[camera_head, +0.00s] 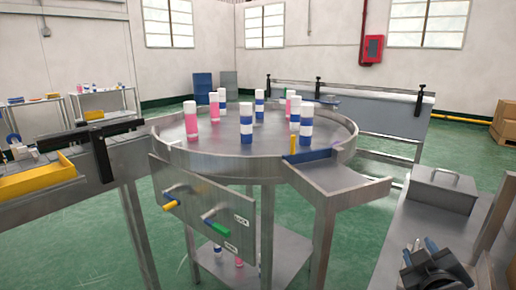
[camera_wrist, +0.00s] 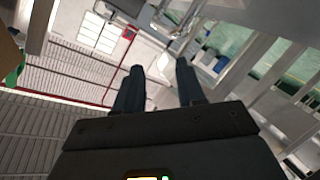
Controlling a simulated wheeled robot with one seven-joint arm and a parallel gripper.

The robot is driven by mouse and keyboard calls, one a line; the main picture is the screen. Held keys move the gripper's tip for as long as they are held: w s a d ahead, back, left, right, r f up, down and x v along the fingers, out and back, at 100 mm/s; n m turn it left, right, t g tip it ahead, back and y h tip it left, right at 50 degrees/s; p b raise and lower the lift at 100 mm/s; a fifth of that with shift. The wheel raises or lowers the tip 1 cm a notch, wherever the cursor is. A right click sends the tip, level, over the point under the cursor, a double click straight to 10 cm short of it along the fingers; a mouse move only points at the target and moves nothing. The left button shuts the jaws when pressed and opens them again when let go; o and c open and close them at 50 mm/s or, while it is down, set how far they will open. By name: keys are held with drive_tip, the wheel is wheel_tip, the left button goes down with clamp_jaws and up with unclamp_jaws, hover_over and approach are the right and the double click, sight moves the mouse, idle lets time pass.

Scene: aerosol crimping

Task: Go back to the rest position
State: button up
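My gripper (camera_wrist: 158,78) shows in the wrist view with its two dark fingers apart and nothing between them. A dark shape low at the right of the head view looks like my gripper (camera_head: 426,246), in front of the steel bench at the right. The round steel turntable (camera_head: 218,158) stands in the middle of the head view, well to the left of it. Several upright cans stand on the turntable, some pink and white (camera_head: 191,121), others blue and white (camera_head: 246,123).
A steel box with a lid handle (camera_head: 442,190) sits on the right bench (camera_head: 392,243). A yellow tray (camera_head: 37,177) lies on the left conveyor. A control panel (camera_head: 208,205) with yellow and green handles hangs before the turntable. Green floor (camera_head: 350,235) shows between the turntable and bench.

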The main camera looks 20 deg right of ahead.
drive_tip(key=s+a+f+n+y, duration=0.1)
drive_tip(key=a, duration=0.1)
drive_tip(key=s+a+f+t+y, duration=0.1)
drive_tip(key=s+a, duration=0.1)
drive_tip(key=s+a+f+n+t+y+p, duration=0.1)
drive_tip(key=s+a, duration=0.1)
drive_tip(key=a, duration=0.1)
drive_tip(key=shift+s+f+n+y, duration=0.25)
drive_tip(key=shift+n+y, duration=0.05)
drive_tip(key=shift+y, duration=0.1)
drive_tip(key=s+a+r+m+y+p, duration=0.1)
drive_tip(key=s+a+r+y, duration=0.1)
drive_tip(key=s+a, duration=0.7)
drive_tip(key=s+a+r+m+t+y+p, duration=0.1)
drive_tip(key=s+a+y, duration=0.3)
drive_tip(key=s+a, duration=0.5)
drive_tip(key=s+r+p, duration=0.1)
drive_tip(key=s, duration=0.3)
drive_tip(key=shift+r+m+t+y, duration=0.3)
drive_tip(key=shift+r+m+y, duration=0.1)
drive_tip(key=shift+s, duration=0.1)
